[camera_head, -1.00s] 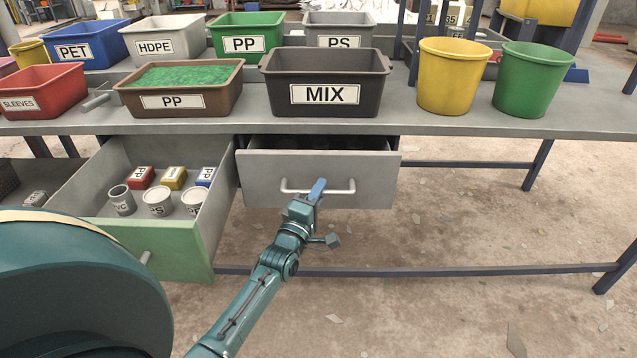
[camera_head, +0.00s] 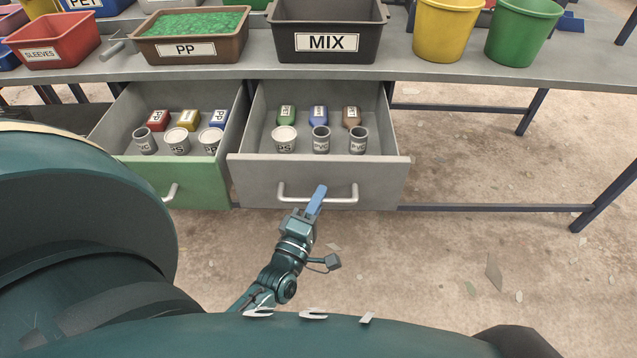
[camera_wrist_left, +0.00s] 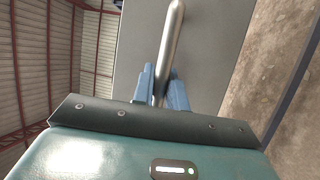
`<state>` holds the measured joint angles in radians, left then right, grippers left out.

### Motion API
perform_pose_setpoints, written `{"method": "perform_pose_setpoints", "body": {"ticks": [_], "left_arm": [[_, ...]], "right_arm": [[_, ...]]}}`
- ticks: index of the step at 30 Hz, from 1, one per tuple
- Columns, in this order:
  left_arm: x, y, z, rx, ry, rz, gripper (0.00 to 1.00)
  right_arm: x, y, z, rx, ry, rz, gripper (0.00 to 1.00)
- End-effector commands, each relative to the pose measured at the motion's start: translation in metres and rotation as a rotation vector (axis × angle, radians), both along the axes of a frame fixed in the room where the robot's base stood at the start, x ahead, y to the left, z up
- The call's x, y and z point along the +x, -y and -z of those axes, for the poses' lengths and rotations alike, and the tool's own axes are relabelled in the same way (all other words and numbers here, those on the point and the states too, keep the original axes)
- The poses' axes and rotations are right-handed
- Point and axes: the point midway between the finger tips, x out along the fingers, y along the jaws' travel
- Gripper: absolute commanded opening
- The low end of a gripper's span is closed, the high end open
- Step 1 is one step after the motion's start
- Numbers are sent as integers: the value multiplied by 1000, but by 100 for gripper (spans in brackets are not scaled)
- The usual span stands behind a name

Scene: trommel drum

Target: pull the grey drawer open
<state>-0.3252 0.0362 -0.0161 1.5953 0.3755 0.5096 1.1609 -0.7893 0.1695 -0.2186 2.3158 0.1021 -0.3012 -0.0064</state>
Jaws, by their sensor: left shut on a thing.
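The grey drawer (camera_head: 290,174) stands well out from under the bench in the head view, and its inside shows. Its silver bar handle (camera_head: 341,197) runs across the front. My left gripper (camera_head: 316,196) is shut on the handle near its middle. In the left wrist view, the blue fingers (camera_wrist_left: 161,88) sit on both sides of the handle (camera_wrist_left: 172,40), with the grey front behind. In the drawer are green, blue and brown labelled bottles at the back, and a white tub (camera_head: 284,139) and two grey cups in front. My right gripper is not in view.
The green-fronted drawer (camera_head: 190,183) stands open just left, also holding several small containers. Above, the bench top (camera_head: 230,72) carries the MIX bin (camera_head: 328,15), the brown PP bin (camera_head: 188,48) and buckets. Open floor lies to the right, before a dark table leg.

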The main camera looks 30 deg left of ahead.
Motion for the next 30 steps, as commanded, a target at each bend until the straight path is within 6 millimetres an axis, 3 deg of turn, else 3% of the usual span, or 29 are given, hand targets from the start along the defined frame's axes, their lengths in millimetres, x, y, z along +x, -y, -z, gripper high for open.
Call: {"method": "perform_pose_setpoints", "body": {"ticks": [16,17,24,30], "left_arm": [[-5,3,0,2,2,-1,0],[-5,3,0,2,2,-1,16],[-5,3,0,1,1,0,36],[-5,3,0,1,1,0,36]], "right_arm": [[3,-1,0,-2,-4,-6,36],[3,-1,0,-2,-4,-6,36],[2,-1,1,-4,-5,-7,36],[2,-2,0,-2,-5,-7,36]]}}
